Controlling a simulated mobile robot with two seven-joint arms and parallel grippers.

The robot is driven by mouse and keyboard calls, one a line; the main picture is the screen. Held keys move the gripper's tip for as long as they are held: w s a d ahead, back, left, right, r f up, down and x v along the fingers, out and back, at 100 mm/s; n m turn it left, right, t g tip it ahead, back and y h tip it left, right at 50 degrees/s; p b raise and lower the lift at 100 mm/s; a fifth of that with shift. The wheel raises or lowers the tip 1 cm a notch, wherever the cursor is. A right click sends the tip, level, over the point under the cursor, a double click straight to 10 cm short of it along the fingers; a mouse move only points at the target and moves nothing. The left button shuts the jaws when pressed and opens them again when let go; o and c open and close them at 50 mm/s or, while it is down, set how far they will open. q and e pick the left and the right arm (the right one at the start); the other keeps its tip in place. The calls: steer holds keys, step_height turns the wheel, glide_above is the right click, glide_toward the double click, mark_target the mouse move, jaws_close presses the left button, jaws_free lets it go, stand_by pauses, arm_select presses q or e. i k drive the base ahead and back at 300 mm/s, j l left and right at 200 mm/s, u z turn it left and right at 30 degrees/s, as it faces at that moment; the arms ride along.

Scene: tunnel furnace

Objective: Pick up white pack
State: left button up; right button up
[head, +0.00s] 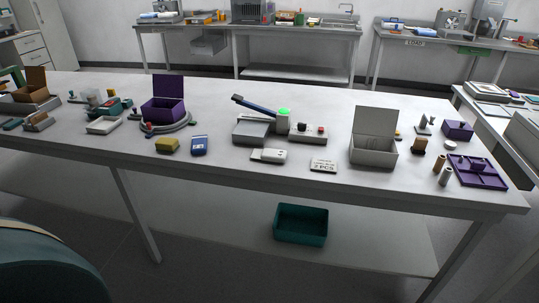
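A small white pack (269,155) lies flat on the long grey table, near its front edge and just in front of a grey device. A white card (323,165) with dark print reading "2 PCS" lies to its right. A blue pack (199,145) with a white label and a yellow block (167,145) sit to the left. Nothing touches the white pack from above. Neither of my grippers shows in the head view.
The grey device (251,130) has a raised blue lever and a lit green button beside it. An open grey box (373,150) stands right, an open purple box (165,110) left. A purple tray (477,172) lies far right. A teal bin (300,224) sits on the lower shelf.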

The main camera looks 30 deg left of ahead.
mark_target(271, 155)
steer(key=j+z, duration=0.15)
steer(key=z, duration=0.35)
steer(key=j+z, duration=0.2)
steer(key=z, duration=0.25)
steer(key=j+z, duration=0.2)
steer(key=j, duration=0.15)
steer(key=k+j+z, duration=0.2)
steer(key=j+z, duration=0.25)
steer(key=j, duration=0.2)
steer(key=k+j, duration=0.15)
steer(key=j, duration=0.2)
steer(key=k+j+z, duration=0.1)
steer(key=j, duration=0.2)
steer(key=k+j+z, duration=0.1)
steer(key=j, duration=0.25)
steer(key=k, duration=0.1)
